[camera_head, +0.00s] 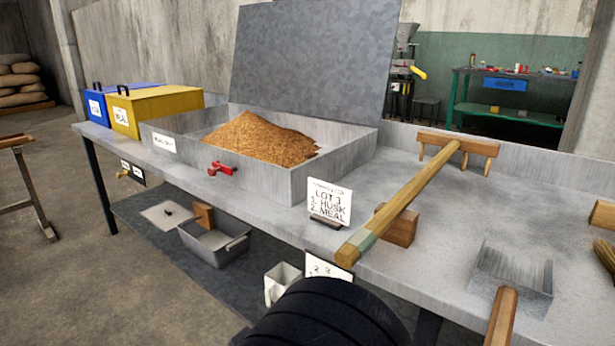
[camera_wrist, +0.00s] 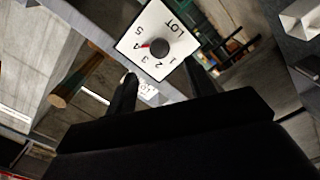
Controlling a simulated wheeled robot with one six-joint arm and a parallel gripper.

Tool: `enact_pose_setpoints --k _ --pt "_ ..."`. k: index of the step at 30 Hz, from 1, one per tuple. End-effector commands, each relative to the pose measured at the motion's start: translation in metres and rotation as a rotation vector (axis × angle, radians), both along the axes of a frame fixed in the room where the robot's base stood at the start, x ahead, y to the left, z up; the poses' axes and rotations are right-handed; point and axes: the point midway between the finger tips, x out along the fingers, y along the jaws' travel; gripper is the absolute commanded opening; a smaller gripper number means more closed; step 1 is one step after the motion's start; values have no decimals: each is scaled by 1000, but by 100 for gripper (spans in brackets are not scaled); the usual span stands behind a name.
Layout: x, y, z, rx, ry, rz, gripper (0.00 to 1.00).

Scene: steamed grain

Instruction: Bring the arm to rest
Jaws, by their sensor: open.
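My gripper (camera_wrist: 160,88) shows in the wrist view as two black fingers, spread apart with nothing between them. Beyond the fingertips is a white dial plate (camera_wrist: 140,38) marked LOT with numbers, carrying a round black knob (camera_wrist: 159,48). A red pointer by the knob lies toward the 4. The fingers look apart from the knob, though the exact gap is hard to tell. In the head view a black ribbed part of my arm fills the bottom middle, and the fingers do not show there.
The grey bench (camera_head: 385,262) bears a metal tray (camera_head: 285,186) of brown grain, a blue box (camera_head: 98,106), a yellow box (camera_head: 160,108), a wooden rake (camera_head: 420,190), a scoop (camera_head: 515,275) and a lot card (camera_head: 328,200). A grey bin (camera_head: 215,245) and white jug (camera_head: 278,286) sit below.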

Motion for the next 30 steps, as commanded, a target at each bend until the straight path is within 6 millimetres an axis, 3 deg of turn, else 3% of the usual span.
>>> enact_pose_setpoints --k 15,30 --pt "67 -53 -2 1 -2 -3 52" --pt "67 -51 5 -349 272 2 52"
